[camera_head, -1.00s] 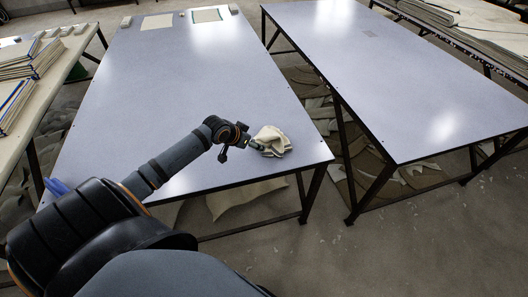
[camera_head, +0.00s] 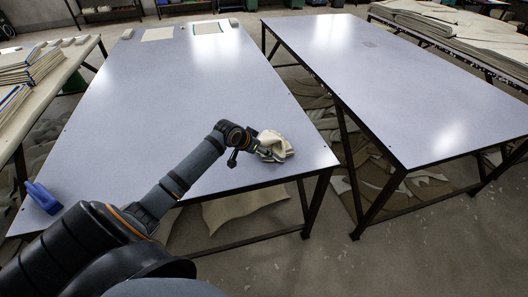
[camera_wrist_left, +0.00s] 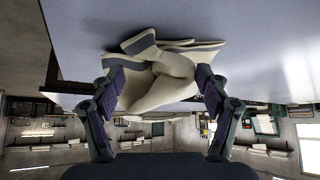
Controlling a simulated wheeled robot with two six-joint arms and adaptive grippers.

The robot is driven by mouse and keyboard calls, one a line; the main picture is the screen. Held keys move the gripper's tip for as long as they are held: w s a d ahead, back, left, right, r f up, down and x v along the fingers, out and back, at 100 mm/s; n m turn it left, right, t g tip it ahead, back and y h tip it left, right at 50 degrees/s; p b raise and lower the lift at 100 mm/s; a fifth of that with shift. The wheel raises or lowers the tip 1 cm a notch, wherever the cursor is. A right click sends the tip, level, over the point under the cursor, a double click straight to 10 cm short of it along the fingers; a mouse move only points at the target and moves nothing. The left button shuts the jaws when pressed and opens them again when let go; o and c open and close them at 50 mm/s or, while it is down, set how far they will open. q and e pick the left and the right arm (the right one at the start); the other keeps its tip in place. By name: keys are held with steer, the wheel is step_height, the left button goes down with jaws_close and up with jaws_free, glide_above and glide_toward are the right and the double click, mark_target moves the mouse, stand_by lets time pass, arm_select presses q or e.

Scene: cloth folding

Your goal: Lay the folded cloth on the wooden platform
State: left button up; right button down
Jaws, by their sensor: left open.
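The cream cloth (camera_head: 277,142) lies crumpled and folded near the right front corner of the left table. My left gripper (camera_head: 262,153) is at its left side, low over the tabletop. In the left wrist view the gripper (camera_wrist_left: 162,85) is open, one finger on each side of the cloth (camera_wrist_left: 165,70), whose layers fold over each other between the fingers. I cannot tell whether the fingers touch it. I cannot make out for sure which thing is the wooden platform. My right gripper is not in view.
The left table (camera_head: 150,110) is mostly bare; a pale sheet (camera_head: 158,34) and a dark-edged sheet (camera_head: 211,27) lie at its far end. A blue object (camera_head: 42,197) is at its left front. A second bare table (camera_head: 400,90) stands to the right across a gap with scraps on the floor.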

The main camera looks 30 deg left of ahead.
arm_select(q)
steer(key=shift+f, duration=0.1)
steer(key=shift+b+x, duration=1.25)
steer(key=shift+x, duration=0.2)
steer(key=shift+c, duration=0.3)
jaws_close()
step_height(320, 180, up, 13)
steer(key=p, duration=1.4)
step_height(320, 180, up, 8)
steer(key=p, duration=0.8)
glide_above(264, 156)
